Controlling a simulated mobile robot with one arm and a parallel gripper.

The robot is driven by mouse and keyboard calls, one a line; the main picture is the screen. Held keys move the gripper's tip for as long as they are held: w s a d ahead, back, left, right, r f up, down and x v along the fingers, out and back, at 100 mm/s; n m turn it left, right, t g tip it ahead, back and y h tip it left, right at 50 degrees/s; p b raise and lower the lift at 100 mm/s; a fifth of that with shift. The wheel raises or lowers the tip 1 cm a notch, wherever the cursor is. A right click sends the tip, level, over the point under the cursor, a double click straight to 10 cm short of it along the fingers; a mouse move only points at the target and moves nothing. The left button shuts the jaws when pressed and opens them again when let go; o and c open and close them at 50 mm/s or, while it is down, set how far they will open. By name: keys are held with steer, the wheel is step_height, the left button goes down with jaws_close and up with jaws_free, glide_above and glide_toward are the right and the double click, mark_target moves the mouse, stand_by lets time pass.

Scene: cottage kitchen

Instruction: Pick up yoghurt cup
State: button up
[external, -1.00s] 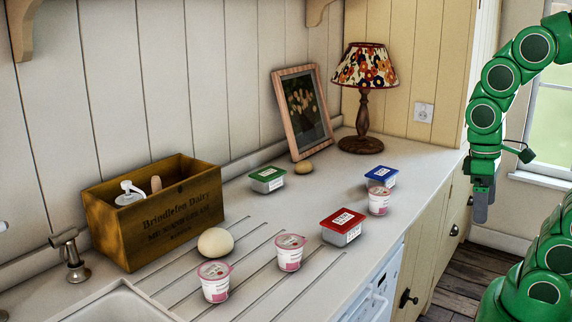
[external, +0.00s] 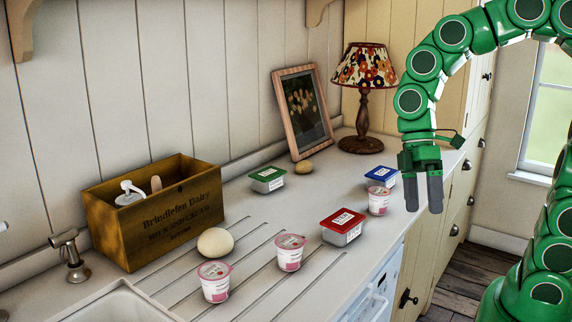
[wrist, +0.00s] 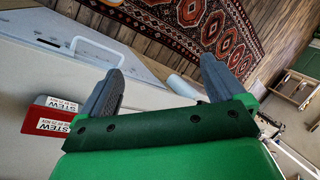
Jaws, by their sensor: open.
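Three white-and-pink yoghurt cups stand upright on the counter in the external view: one front left (external: 214,283), one in the middle (external: 290,253), and one farther right (external: 378,201) near the counter's front edge. My gripper (external: 424,203) is open and empty, pointing down just right of the right-hand cup, apart from it in the picture. In the wrist view the open gripper (wrist: 162,68) spans a pale, partly hidden object that I cannot identify. No yoghurt cup is clearly recognisable there.
A red-lidded tub (external: 342,226) and a blue-lidded tub (external: 381,177) stand close to the right-hand cup. A green-lidded tub (external: 268,180), lamp (external: 363,105), picture frame (external: 302,112), wooden crate (external: 157,213) and egg-like object (external: 215,242) stand elsewhere on the counter (external: 318,187).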

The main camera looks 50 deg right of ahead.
steer(key=w+a+n+g+y, duration=0.1)
steer(key=w+a+n+y, duration=0.3)
steer(key=w, duration=0.3)
steer(key=n+y, duration=0.5)
steer(key=n, duration=0.4)
glide_toward(291, 236)
steer(key=a, duration=0.1)
steer(key=s+a, duration=0.1)
steer(key=a, duration=0.1)
steer(key=s+a, duration=0.1)
steer(key=shift+s+a+f, duration=0.1)
steer(key=shift+a+f, duration=0.25)
steer(key=shift+a, duration=0.05)
steer(key=shift+w+f, duration=0.3)
steer(key=shift+f, duration=0.1)
steer(key=shift+f+x, duration=0.15)
steer(key=shift+x, duration=1.75)
steer(key=shift+f+x, duration=0.2)
steer(key=shift+x, duration=1.75)
steer(key=shift+d, duration=0.2)
steer(key=c, duration=1.1)
steer(key=shift+r, duration=0.1)
steer(key=shift+c, duration=0.2)
